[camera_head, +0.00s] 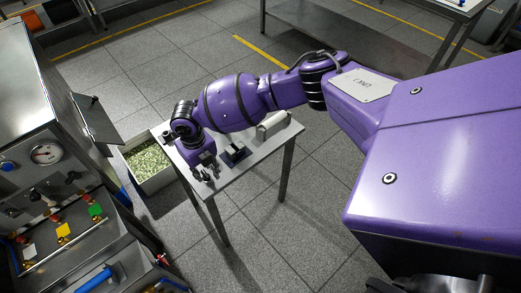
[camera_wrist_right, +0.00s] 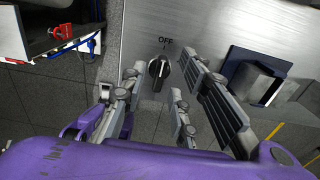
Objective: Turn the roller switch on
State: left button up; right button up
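The roller switch (camera_wrist_right: 160,73) is a black round knob with a light pointer on a grey metal top. The pointer is turned toward the printed word OFF. My right gripper (camera_head: 205,172) is open above the small table in the head view, and its fingers (camera_wrist_right: 158,86) stand on either side of the knob in the wrist view. I cannot tell whether they touch it. In the head view the gripper and arm make the switch hard to make out. My left gripper is not in view.
The small metal table (camera_head: 270,143) also carries a dark blue holder (camera_head: 235,154), right of the switch in the wrist view. A bin of green-white pieces (camera_head: 148,160) stands left of the table. A steel machine with a gauge (camera_head: 46,153) and valves fills the left side.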

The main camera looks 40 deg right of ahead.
jog(key=shift+f, duration=0.1)
grip_shut()
